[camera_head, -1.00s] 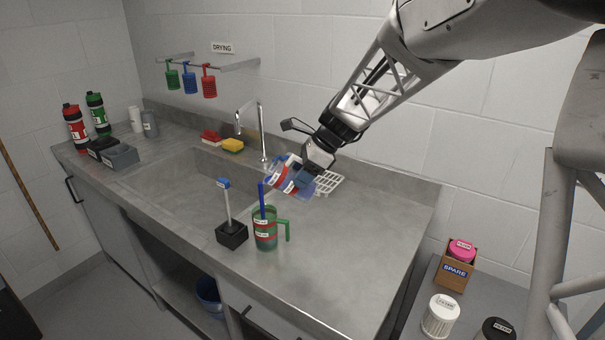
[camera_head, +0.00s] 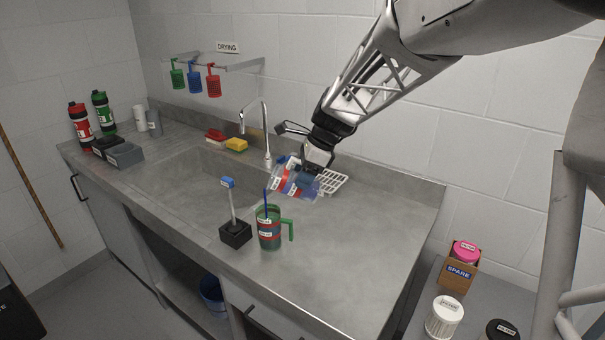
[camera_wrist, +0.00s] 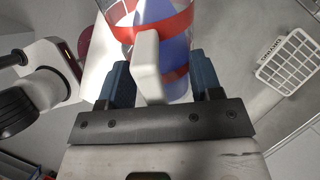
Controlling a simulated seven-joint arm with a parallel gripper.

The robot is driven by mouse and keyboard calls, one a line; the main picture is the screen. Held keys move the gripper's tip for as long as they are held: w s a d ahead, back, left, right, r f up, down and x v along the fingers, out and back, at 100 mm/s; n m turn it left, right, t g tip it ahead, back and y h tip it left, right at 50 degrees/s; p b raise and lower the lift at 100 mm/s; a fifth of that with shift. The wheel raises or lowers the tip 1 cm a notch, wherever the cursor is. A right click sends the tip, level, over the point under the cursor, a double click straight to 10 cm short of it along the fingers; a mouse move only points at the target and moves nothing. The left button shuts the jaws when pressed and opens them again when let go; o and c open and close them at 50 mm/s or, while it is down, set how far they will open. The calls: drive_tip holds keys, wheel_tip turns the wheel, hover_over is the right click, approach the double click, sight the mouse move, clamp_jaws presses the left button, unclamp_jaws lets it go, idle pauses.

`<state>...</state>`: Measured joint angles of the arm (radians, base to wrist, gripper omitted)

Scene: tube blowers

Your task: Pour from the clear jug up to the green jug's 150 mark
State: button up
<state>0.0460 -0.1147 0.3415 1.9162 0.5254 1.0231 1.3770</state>
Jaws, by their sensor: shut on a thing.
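The clear jug (camera_head: 291,181), with red bands and blue liquid inside, is tilted left above the counter. My gripper (camera_wrist: 160,82) is shut on its pale handle (camera_wrist: 147,62); it also shows in the head view (camera_head: 312,170). The green jug (camera_head: 269,238) stands upright on the counter, below and left of the clear jug, its handle to the right. A thin blue vertical streak (camera_head: 266,199), seemingly poured liquid, runs from near the clear jug's lip into the green jug's mouth. The green jug's inside looks dark bluish; its level and 150 mark are too small to read.
A black block with a blue-topped rod (camera_head: 235,233) stands just left of the green jug. The sink (camera_head: 185,180) and tap (camera_head: 266,140) lie behind left. A white rack (camera_head: 332,181) lies behind the clear jug. The counter's right side is clear.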

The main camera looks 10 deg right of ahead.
sight(297, 159)
drive_tip(key=shift+r+t+y, duration=0.15)
drive_tip(key=shift+r+y, duration=0.2)
drive_tip(key=shift+y, duration=0.45)
drive_tip(key=shift+r+t+y, duration=0.15)
drive_tip(key=shift+r+y, duration=0.2)
drive_tip(key=shift+y, duration=0.45)
drive_tip(key=shift+r+y, duration=0.8)
drive_tip(key=shift+y, duration=0.7)
drive_tip(key=shift+r+t+y, duration=0.2)
drive_tip(key=shift+r+y, duration=0.2)
drive_tip(key=shift+y, duration=0.45)
drive_tip(key=shift+r+t+y, duration=0.2)
drive_tip(key=shift+r+y, duration=0.15)
drive_tip(key=shift+y, duration=0.5)
drive_tip(key=shift+r+t+y, duration=0.15)
drive_tip(key=shift+r+y, duration=0.25)
drive_tip(key=shift+y, duration=0.4)
drive_tip(key=shift+r+t+y, duration=0.15)
drive_tip(key=shift+r+y, duration=0.2)
drive_tip(key=shift+y, duration=0.45)
